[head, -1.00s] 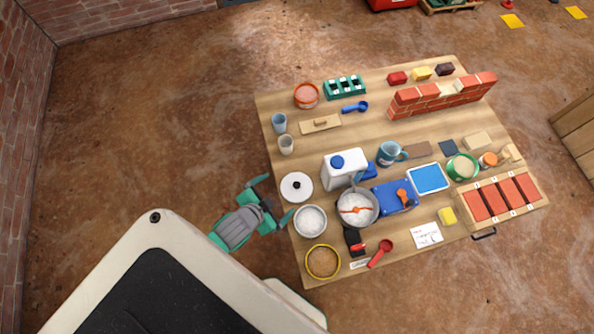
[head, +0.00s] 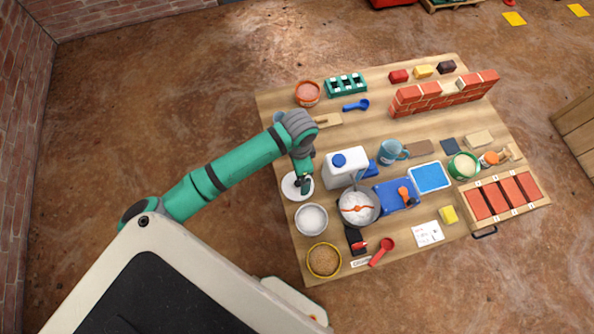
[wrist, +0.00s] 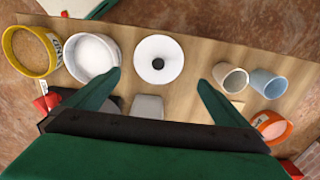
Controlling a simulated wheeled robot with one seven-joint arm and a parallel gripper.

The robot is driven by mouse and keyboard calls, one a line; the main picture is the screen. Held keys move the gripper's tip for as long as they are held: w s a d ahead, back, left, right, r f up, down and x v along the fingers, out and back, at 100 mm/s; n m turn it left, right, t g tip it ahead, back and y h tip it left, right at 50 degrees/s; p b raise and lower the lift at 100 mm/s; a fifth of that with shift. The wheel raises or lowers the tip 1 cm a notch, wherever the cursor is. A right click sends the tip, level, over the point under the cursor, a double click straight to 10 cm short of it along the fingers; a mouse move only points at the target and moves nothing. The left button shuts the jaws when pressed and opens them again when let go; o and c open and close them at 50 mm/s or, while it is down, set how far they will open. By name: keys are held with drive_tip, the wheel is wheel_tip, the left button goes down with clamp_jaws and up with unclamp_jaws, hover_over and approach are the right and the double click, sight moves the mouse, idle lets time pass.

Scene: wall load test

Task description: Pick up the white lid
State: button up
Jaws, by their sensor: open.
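The white lid (head: 291,188) lies at the left edge of the wooden table in the head view, partly hidden by my gripper (head: 303,184). In the wrist view the round white lid (wrist: 158,58) shows whole, with a dark knob at its centre. My gripper (wrist: 158,85) is open and empty, with one green finger to either side of the lid in that picture. The fingers look apart from the lid; I cannot tell the exact height above it.
A bowl of white powder (head: 311,219) stands close beside the lid. A white jug (head: 345,168) stands to its right. In the wrist view a beige cup (wrist: 230,77) and a blue cup (wrist: 268,83) stand right of the lid. A yellow-rimmed tub (head: 323,261) is nearer the front.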

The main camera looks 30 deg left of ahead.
sight(298, 183)
drive_tip(key=f, duration=1)
drive_tip(key=shift+s+f, duration=0.1)
drive_tip(key=shift+s, duration=0.2)
drive_tip(key=shift+c, duration=0.3)
drive_tip(key=c, duration=0.8)
